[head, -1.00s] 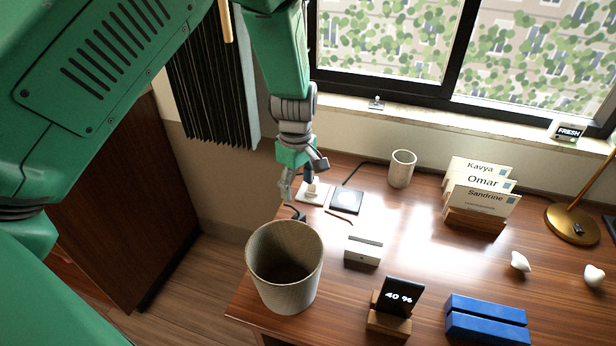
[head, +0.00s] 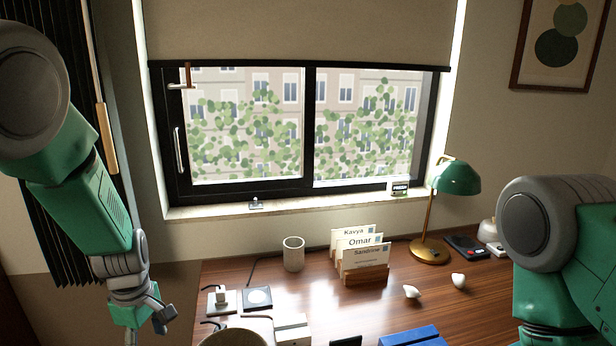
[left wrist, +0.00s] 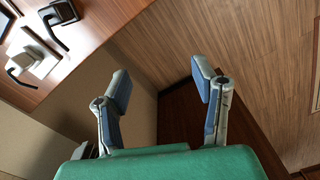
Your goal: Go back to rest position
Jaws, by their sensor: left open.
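My left gripper (head: 147,333) hangs at the lower left of the head view, to the left of the desk (head: 318,295) and apart from it. In the left wrist view its two fingers (left wrist: 163,92) are spread with nothing between them, over the floor beside the desk. My right arm (head: 560,250) shows at the right edge of the head view. Its gripper is out of the frame.
On the desk stand a cup (head: 293,254), a card holder (head: 364,278), a green lamp (head: 456,178), two white pieces (head: 458,281) and a blue object (head: 412,338). A bin (head: 236,338) is cut off at the bottom edge. A wood floor (left wrist: 235,40) lies below.

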